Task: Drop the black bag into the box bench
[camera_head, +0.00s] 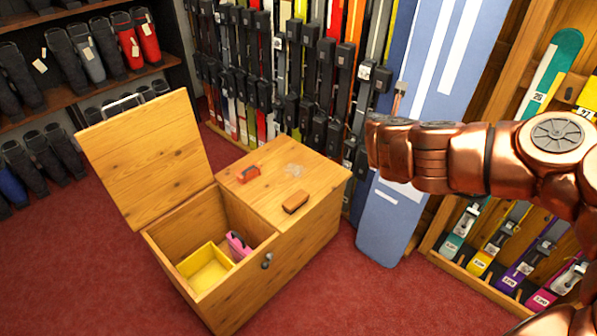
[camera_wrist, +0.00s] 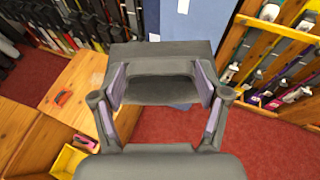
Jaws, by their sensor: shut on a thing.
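My gripper (camera_wrist: 160,82) has its two lilac-padded fingers wide apart, with a dark grey-black thing between them, which I take as the black bag (camera_wrist: 160,54). The bag spans the gap in the wrist view; its full shape does not show. The head view shows my copper arm at the right, but I cannot make out the bag or the fingers there. The wooden box bench (camera_head: 285,262) stands left of my arm with its lid (camera_head: 147,150) raised. It also shows at the left of the wrist view (camera_wrist: 78,88). My gripper is up and to the right of its open compartment.
A yellow tray (camera_head: 206,268) and a pink object (camera_head: 238,245) lie inside the compartment. A red object (camera_head: 248,174) and a brown block (camera_head: 296,202) lie on the bench's closed top. Racks of skis (camera_head: 290,70) stand behind. Red carpet (camera_head: 80,260) is clear around the bench.

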